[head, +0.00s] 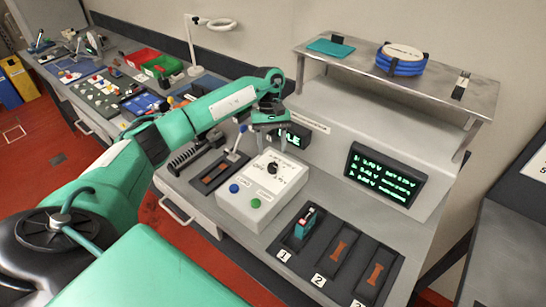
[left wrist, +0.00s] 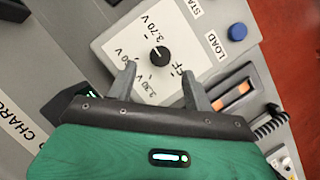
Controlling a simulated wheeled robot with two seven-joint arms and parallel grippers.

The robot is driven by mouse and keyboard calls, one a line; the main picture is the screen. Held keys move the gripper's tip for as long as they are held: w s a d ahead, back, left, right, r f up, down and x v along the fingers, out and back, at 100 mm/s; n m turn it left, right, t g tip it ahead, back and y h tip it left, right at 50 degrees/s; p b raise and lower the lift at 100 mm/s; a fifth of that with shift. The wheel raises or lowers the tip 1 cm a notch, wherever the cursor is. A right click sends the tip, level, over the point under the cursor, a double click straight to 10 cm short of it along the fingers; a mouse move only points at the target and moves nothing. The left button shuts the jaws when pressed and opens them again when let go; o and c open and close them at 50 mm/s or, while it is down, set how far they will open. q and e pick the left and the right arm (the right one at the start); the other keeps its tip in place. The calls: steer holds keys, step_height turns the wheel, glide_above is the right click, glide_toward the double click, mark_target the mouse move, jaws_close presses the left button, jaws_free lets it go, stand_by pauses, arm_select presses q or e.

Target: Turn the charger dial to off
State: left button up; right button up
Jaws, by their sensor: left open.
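The charger box (head: 235,189) is a pale box on the bench with a black dial (head: 273,168), a blue button (head: 234,188) and a green button (head: 255,203). In the left wrist view the dial (left wrist: 159,56) is a round black knob with a light mark, ringed by voltage labels and a partly hidden "FF" label. My left gripper (head: 268,135) is above the back of the box. In the left wrist view its two fingers (left wrist: 158,82) are apart, with the dial just beyond their tips and nothing held. My right gripper does not show.
Numbered slots (head: 331,255) lie right of the box, the first holding a small cell (head: 305,222). A display (head: 386,174) stands behind them. A lever (head: 237,145) beside a slot stands left of the box. A shelf (head: 440,91) overhangs the back.

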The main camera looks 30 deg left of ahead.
mark_target(273, 165)
arm_select(q)
steer(key=p+x, duration=0.1)
steer(key=x, duration=0.3)
steer(key=shift+s, duration=0.15)
steer(key=shift+s+d+f+p, duration=0.1)
steer(key=shift+d+f+p, duration=0.1)
steer(key=shift+f+p, duration=0.25)
steer(key=shift+f, duration=0.2)
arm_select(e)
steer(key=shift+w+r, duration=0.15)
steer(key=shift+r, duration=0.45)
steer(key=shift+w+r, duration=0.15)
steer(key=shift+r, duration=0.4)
arm_select(q)
steer(key=shift+c, duration=0.4)
